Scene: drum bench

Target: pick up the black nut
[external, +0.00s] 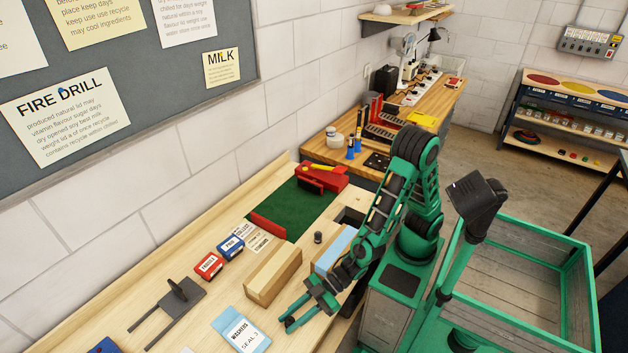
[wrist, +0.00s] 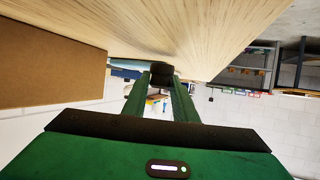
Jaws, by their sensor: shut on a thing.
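My gripper (external: 288,321) is low over the front part of the wooden bench, near the blue WASHERS packet. In the wrist view my two green fingers (wrist: 161,86) are shut on a small black piece, which looks like the black nut (wrist: 161,73). It sits between the fingertips, close to the bench surface; whether it touches the bench I cannot tell. A separate small dark cylinder (external: 318,237) stands upright on the bench, behind the wooden block.
A wooden block (external: 272,277) and a light blue block (external: 333,249) stand near my arm. The WASHERS packet (external: 240,330), red box (external: 208,265), blue box (external: 230,247) and dark metal fixture (external: 178,302) lie left. A green mat (external: 297,206) is farther back.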

